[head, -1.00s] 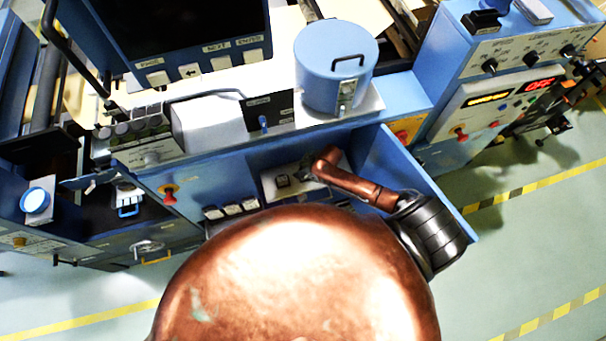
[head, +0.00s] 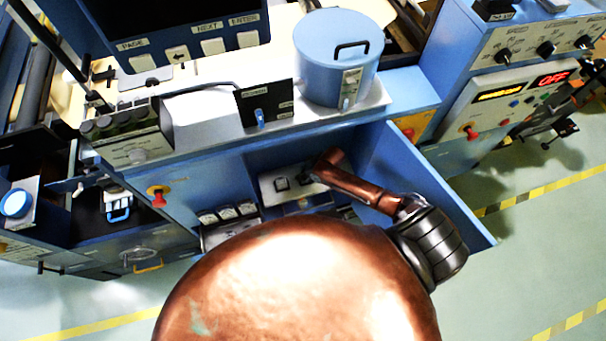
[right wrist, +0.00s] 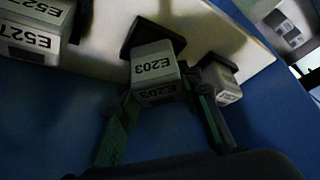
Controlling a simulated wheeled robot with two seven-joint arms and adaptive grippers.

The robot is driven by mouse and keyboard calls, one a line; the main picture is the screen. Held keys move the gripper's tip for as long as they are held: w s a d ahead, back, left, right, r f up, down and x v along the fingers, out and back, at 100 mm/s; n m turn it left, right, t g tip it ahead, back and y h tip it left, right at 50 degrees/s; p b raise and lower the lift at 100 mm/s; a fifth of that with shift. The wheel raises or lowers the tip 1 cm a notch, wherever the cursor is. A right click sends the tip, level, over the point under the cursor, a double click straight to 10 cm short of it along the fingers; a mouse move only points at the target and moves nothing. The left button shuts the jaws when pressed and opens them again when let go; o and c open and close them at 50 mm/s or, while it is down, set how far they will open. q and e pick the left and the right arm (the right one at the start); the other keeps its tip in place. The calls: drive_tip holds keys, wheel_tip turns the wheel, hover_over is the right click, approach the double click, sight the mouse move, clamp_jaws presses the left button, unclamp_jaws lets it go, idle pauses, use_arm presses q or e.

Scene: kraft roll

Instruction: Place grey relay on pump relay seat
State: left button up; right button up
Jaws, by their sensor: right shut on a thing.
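In the right wrist view, my right gripper (right wrist: 160,90) is shut on a grey relay (right wrist: 153,70) labelled E203, one finger on each side. A dark square base (right wrist: 150,32) shows right behind this relay, against a pale panel (right wrist: 105,28); I cannot tell whether the two touch or are apart. In the head view, my right gripper (head: 309,174) is small and dark, inside the open blue cabinet at the pale panel (head: 268,190). The relay in its grip cannot be made out there. My left gripper is not in view.
Another labelled relay, E527 (right wrist: 32,38), sits on the panel at the upper left of the wrist view. A smaller grey block (right wrist: 224,88) stands close by the right finger. The cabinet's blue side wall (head: 415,180) rises right of my arm. A blue canister (head: 337,65) stands above.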

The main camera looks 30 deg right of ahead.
drive_tip(key=shift+f, duration=0.2)
drive_tip(key=o, duration=1.3)
drive_tip(key=shift+r, duration=0.1)
drive_tip(key=shift+r, duration=0.35)
drive_tip(key=p+v, duration=1.1)
drive_tip(key=p, duration=0.1)
drive_tip(key=shift+s+r, duration=0.2)
drive_tip(key=shift+r, duration=0.1)
drive_tip(key=shift+d, duration=0.1)
